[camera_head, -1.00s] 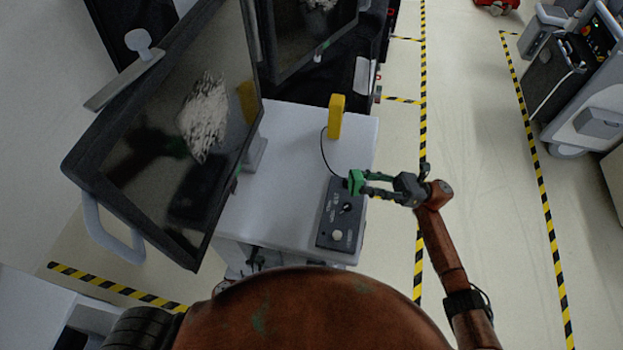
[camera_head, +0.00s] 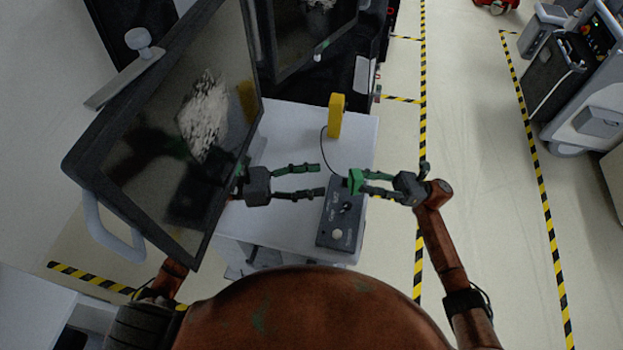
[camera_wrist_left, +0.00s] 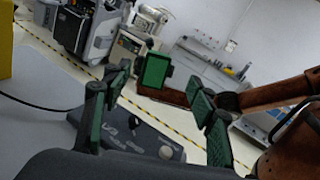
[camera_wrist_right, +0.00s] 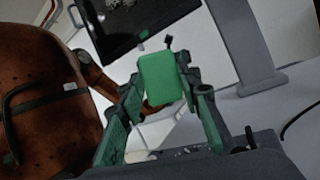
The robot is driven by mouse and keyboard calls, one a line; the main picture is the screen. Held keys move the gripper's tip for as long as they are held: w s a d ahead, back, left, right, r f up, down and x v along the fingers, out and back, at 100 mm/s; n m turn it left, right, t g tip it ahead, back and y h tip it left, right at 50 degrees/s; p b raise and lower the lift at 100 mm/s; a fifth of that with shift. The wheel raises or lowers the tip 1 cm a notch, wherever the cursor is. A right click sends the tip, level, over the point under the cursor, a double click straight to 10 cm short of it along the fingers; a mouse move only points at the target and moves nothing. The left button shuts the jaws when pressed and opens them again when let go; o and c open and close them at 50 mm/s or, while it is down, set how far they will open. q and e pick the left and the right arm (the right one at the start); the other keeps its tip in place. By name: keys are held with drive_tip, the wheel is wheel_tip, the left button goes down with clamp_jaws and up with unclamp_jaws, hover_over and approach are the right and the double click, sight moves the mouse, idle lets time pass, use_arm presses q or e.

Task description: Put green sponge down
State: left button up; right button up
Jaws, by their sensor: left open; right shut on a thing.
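The green sponge (camera_head: 355,182) is a small block held at the tips of my right gripper (camera_head: 366,183), near the right edge of the cart's white top. It also shows between the fingers in the right wrist view (camera_wrist_right: 162,79). My right gripper is shut on it. My left gripper (camera_head: 322,180) is open and empty over the cart top, its fingers pointing right toward the sponge with a gap between. In the left wrist view the sponge (camera_wrist_left: 155,69) appears beyond and between the open green fingers.
A grey control box (camera_head: 341,222) with knobs and a cable lies on the cart top (camera_head: 285,135) below the grippers. A yellow block (camera_head: 336,116) stands behind it. A large tilted monitor (camera_head: 150,150) flanks the left arm. Bare cart top lies around the yellow block.

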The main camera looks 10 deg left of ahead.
sight(350, 175)
use_arm(q)
drive_tip(key=x, duration=1.2)
drive_tip(key=shift+w, duration=0.1)
drive_tip(key=shift+a, duration=0.1)
drive_tip(key=c, duration=1.1)
drive_tip(key=shift+c, duration=0.7)
use_arm(e)
drive_tip(key=o, duration=1.2)
drive_tip(key=shift+o, duration=0.2)
drive_tip(key=shift+d, duration=0.1)
